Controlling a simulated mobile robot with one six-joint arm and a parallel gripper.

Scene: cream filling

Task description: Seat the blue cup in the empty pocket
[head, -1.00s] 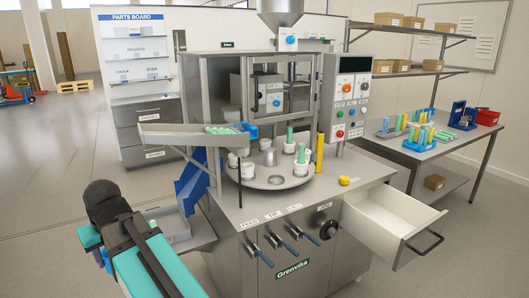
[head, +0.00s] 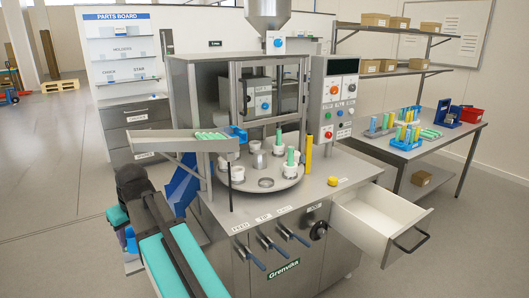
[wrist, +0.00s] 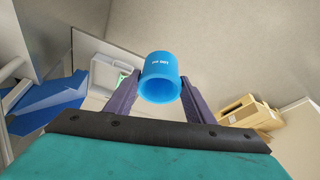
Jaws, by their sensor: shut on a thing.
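The blue cup (wrist: 161,78) is between the two dark fingers of my gripper (wrist: 160,98) in the wrist view, its open mouth facing the camera. My gripper is shut on it. In the head view my arm is at the lower left, and the gripper's fingers and the cup cannot be made out there. The round turntable (head: 284,190) stands inside the machine with several white cups around it, some holding green sticks. A bare ring-shaped pocket (head: 266,183) shows at its front. My arm is left of the turntable, apart from it.
A thin dark post rises at the turntable's left front. A yellow post (head: 308,154) is at its right. An open drawer (head: 378,218) juts out at the right.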

